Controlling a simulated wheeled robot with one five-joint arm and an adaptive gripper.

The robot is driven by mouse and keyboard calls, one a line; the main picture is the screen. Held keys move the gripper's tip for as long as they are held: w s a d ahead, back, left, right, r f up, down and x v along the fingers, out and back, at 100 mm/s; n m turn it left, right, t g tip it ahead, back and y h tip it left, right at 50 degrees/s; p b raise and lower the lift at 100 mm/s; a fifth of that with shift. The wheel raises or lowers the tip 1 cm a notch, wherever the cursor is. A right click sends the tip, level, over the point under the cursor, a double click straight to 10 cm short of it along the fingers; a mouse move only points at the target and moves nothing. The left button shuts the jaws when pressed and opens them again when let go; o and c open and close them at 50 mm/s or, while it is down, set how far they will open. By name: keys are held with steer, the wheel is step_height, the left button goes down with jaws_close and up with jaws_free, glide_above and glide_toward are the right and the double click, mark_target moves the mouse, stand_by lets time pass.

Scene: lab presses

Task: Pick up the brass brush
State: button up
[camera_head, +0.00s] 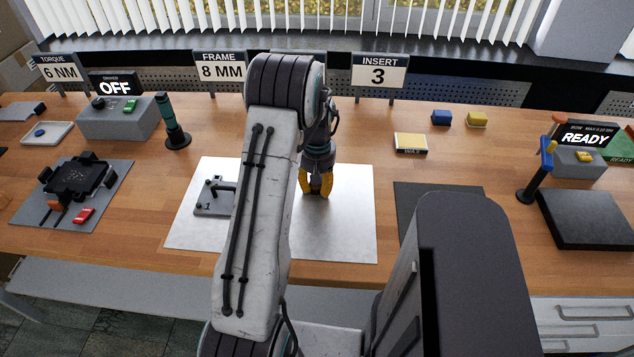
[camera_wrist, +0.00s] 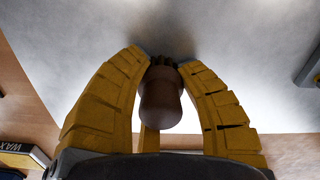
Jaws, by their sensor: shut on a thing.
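My gripper (camera_head: 317,187) has yellow segmented fingers and points down over a bright metal sheet (camera_head: 345,235) on the bench. In the wrist view my gripper (camera_wrist: 160,62) is shut, with its fingers on both sides of a brown, rounded piece (camera_wrist: 160,98) with a dark toothed end, which I take for the brass brush. Its far end is close to the sheet, with a shadow there; I cannot tell whether it touches.
A grey fixture (camera_head: 213,197) stands on the sheet left of my gripper. A dark mat (camera_head: 437,192) lies to the right. A yellow-topped WAX box (camera_head: 411,142) and small blue (camera_head: 441,117) and yellow (camera_head: 477,119) blocks are behind. A teal-handled tool (camera_head: 173,125) stands upright at left.

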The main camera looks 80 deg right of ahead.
jaws_close()
steer(key=shift+r, duration=0.1)
steer(key=shift+r, duration=0.5)
steer(key=r, duration=0.2)
steer(key=s+r, duration=0.1)
steer(key=shift+d+r+b, duration=0.25)
steer(key=shift+d+b, duration=0.1)
steer(key=s+d+r, duration=0.5)
steer(key=s+r, duration=0.1)
steer(key=s, duration=0.2)
steer(key=shift+s+d+r, duration=0.15)
steer(key=shift+s+d, duration=0.2)
steer(key=shift+s, duration=0.05)
